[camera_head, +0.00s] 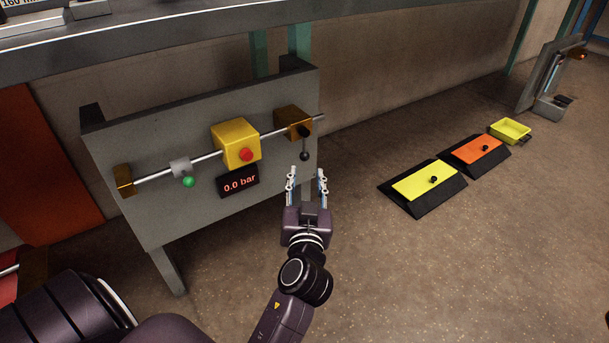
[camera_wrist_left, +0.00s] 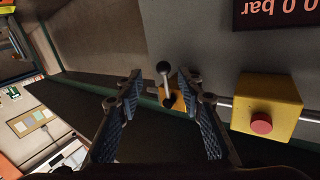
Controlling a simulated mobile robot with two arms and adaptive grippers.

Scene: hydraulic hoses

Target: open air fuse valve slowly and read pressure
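The grey panel (camera_head: 150,205) carries a horizontal pipe with a brass valve block (camera_head: 288,118) at its right end. The display (camera_head: 238,182) below the yellow box reads 0.0 bar. My left gripper (camera_head: 307,174) is open and empty, close to the knob in the head view. In the left wrist view, the black knob (camera_wrist_left: 163,67) and lever appear between the spread fingers (camera_wrist_left: 162,80), with no visible contact. The display shows upside down (camera_wrist_left: 275,12). My right gripper is not in view.
The pipe also carries a yellow box (camera_head: 236,142) with a red button, and a grey fitting with a green knob (camera_head: 188,182). The floor between is clear.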

